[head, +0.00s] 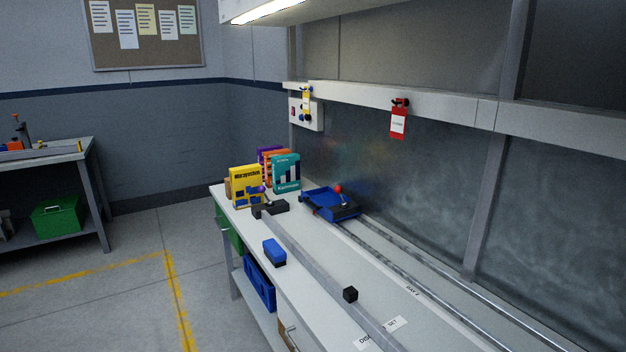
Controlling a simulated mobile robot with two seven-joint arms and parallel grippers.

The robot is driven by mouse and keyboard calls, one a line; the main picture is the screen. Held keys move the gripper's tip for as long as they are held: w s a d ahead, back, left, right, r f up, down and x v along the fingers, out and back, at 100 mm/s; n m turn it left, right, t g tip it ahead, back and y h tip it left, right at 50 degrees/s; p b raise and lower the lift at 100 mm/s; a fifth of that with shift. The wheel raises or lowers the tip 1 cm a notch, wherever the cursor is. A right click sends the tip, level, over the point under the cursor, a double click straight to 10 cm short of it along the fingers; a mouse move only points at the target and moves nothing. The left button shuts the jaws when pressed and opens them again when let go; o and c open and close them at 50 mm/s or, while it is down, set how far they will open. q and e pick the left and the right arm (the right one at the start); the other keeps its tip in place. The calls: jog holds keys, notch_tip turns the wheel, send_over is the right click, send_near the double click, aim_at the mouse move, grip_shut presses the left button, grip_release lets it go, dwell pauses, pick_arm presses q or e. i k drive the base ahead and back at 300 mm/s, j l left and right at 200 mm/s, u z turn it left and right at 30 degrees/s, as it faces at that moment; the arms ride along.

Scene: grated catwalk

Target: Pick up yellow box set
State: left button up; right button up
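A yellow box (240,186) with dark print and blue shapes stands upright near the far left end of the long workbench (312,258). It is at the left front of a small group of boxes. A dark block-shaped fixture (270,208) is close to its right, in front of the teal box. Neither of my grippers shows in the head view.
A teal box (287,174), an orange box (268,166) and a purple box (265,152) stand behind the yellow one. The floor (120,312) at left is clear.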

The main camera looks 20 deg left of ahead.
aim_at(245, 181)
jog(key=i+j+z, duration=0.15)
jog(key=j, duration=0.2)
jog(key=i+j+z, duration=0.1)
jog(key=j, duration=0.25)
jog(key=i+j+z, duration=0.15)
jog(key=j, duration=0.25)
jog(key=i+j+z, duration=0.15)
jog(key=j, duration=0.25)
jog(key=i+j+z, duration=0.15)
jog(key=j, duration=0.25)
